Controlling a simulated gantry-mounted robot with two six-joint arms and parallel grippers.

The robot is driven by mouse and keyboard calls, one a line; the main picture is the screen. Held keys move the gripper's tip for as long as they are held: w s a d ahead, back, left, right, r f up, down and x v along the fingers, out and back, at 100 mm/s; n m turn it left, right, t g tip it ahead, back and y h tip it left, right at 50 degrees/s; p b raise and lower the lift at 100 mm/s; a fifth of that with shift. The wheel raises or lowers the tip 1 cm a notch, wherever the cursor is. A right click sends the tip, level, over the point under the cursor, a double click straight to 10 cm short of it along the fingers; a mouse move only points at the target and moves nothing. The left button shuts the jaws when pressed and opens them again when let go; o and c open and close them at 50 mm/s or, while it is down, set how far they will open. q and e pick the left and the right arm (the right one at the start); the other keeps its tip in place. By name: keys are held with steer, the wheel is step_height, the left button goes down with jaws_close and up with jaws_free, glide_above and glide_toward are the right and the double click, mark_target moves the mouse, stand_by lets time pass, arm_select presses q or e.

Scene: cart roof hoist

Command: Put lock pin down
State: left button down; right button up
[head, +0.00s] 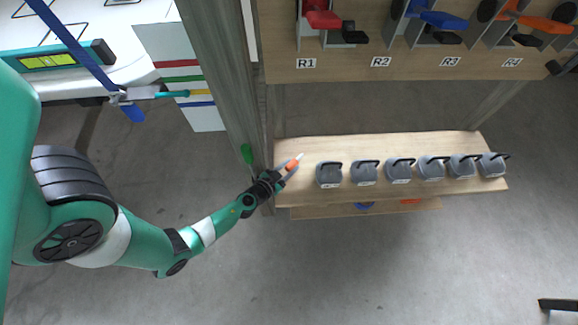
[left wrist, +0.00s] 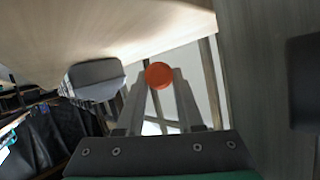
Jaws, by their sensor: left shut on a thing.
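The lock pin (head: 293,164) has an orange-red body and a pale tip. My left gripper (head: 284,173) is shut on it at the left end of a wooden shelf (head: 400,147). In the left wrist view the pin's round orange end (left wrist: 160,75) shows between the two fingertips (left wrist: 163,95). The pin looks tilted, and I cannot tell whether it touches the shelf. My right gripper is not in view.
Several grey blocks with black handles (head: 364,173) stand in a row on the shelf; a grey block (left wrist: 95,78) shows beside the fingers. A grey post (head: 222,70) rises left of the shelf. An upper board (head: 400,65) labelled R1, R2, R3 carries coloured clamps.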

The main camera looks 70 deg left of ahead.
arm_select(q)
steer(key=shift+f+b, duration=0.75)
steer(key=shift+f, duration=0.75)
steer(key=c, duration=0.5)
jaws_free()
steer(key=shift+c, duration=0.2)
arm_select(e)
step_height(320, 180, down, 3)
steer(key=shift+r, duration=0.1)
arm_select(q)
steer(key=shift+r+p, duration=0.35)
steer(key=shift+p, duration=0.05)
steer(key=v, duration=1.2)
steer(key=shift+f+p, duration=0.25)
steer(key=shift+p, duration=0.1)
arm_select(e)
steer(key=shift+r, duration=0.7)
arm_select(q)
steer(key=shift+s, duration=0.1)
